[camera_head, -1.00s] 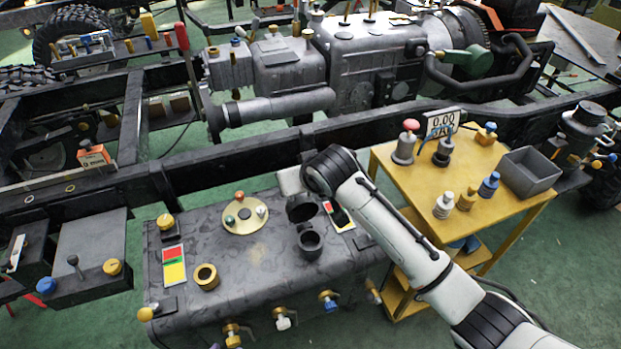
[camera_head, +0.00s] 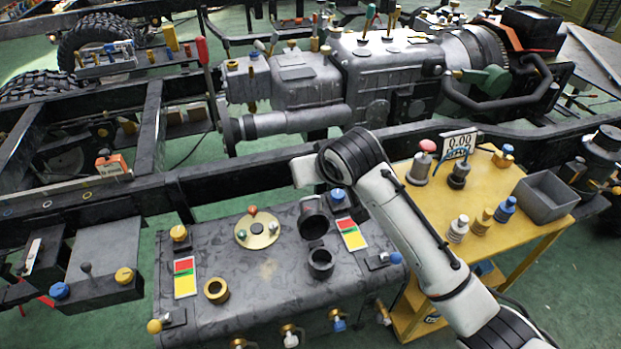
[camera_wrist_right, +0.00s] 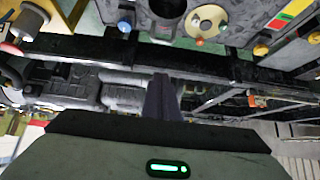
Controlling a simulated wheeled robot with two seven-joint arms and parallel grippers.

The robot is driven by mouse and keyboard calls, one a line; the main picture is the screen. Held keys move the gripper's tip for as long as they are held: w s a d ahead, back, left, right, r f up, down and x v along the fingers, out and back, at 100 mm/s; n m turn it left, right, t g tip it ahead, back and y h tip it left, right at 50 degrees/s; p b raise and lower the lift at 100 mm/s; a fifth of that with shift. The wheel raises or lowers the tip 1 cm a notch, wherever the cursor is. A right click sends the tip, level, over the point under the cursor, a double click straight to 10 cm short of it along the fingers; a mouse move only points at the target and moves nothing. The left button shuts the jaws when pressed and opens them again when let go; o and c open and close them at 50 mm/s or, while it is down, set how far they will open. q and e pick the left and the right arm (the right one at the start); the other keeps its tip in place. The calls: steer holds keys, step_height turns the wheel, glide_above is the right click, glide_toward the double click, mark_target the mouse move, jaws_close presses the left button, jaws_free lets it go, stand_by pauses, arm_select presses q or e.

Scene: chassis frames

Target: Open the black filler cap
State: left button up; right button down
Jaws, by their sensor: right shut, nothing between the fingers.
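The black filler cap (camera_head: 313,220) stands tilted up behind its round open black neck (camera_head: 321,262) on top of the dark grey tank (camera_head: 262,290); it looks open. My right arm reaches in from the right, its white wrist end above and behind the cap, apart from it in the picture. The fingers are not clear in the head view. In the right wrist view my right gripper (camera_wrist_right: 163,97) is shut and empty, with the tank at the top edge and a round black part (camera_wrist_right: 168,8) of the filler cut off there. My left gripper is not in view.
A gold disc (camera_head: 257,229), a brass ring (camera_head: 216,290) and red-yellow labels share the tank top. A black chassis rail (camera_head: 240,175) runs just behind the tank. A yellow cart (camera_head: 480,245) with a grey bin (camera_head: 545,196) stands to the right.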

steer(key=s+d+f, duration=0.4)
steer(key=s+f, duration=0.6)
steer(key=f, duration=0.1)
steer(key=s+d+f+m+y, duration=0.1)
steer(key=s+d+f, duration=0.4)
steer(key=s+f, duration=0.5)
steer(key=shift+f, duration=0.55)
steer(key=c, duration=2.5)
jaws_free()
steer(key=shift+h, duration=0.5)
steer(key=s+d+f, duration=0.1)
steer(key=s+d, duration=0.1)
steer(key=s, duration=0.1)
steer(key=s+d+f, duration=0.1)
steer(key=s+d, duration=0.1)
steer(key=s, duration=0.2)
steer(key=s+d+f, duration=0.1)
steer(key=s, duration=0.2)
steer(key=shift+s+d+f, duration=0.2)
steer(key=shift+s+d, duration=0.1)
steer(key=shift+d, duration=0.1)
steer(key=o, duration=0.4)
steer(key=shift+s+d+t, duration=0.2)
steer(key=shift+s+t, duration=0.1)
steer(key=shift+s, duration=0.05)
steer(key=shift+o, duration=1.2)
